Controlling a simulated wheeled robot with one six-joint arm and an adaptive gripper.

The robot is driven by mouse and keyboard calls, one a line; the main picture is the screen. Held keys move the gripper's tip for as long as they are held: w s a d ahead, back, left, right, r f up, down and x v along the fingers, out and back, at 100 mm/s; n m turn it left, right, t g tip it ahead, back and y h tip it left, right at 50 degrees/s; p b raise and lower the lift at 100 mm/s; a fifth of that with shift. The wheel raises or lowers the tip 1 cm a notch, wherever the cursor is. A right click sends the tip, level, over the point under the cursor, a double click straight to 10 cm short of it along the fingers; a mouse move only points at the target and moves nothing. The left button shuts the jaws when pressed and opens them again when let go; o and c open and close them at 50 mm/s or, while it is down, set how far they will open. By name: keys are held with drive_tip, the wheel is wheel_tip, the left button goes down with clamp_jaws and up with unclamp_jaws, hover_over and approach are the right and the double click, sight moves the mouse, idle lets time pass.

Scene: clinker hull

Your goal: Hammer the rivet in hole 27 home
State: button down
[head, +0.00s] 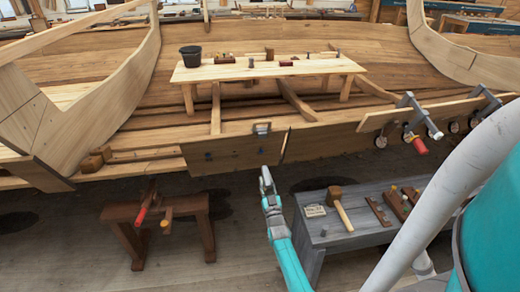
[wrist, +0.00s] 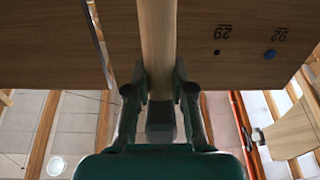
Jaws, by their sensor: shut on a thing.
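My gripper (wrist: 160,88) is shut on a pale wooden shaft (wrist: 157,40), which looks like a hammer handle. The shaft runs up out of the wrist view, so its far end is hidden. A dark block (wrist: 161,122) shows between the fingers, near the palm. Behind the shaft is a hull plank (wrist: 225,70) with upside-down numbers. A small dark hole or rivet (wrist: 217,52) lies under one hard-to-read number. A larger blue dot (wrist: 270,54) lies under another, perhaps 26. In the head view my gripper (head: 265,175) is just below the plank (head: 230,152).
A grey bench (head: 335,240) at the right holds a wooden mallet (head: 340,207) and small trays. A brown sawhorse (head: 155,220) stands at the left. Clamps (head: 415,115) grip the hull edge at the right. A long wooden table (head: 265,68) stands inside the hull.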

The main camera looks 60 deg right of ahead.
drive_tip(key=v, duration=0.4)
drive_tip(key=shift+s+a, duration=0.15)
drive_tip(key=shift+s, duration=0.1)
drive_tip(key=shift+r, duration=0.1)
drive_tip(key=shift+w+d+r+g+y, duration=0.5)
drive_tip(key=shift+w+d+r, duration=0.1)
drive_tip(key=shift+w+d, duration=0.15)
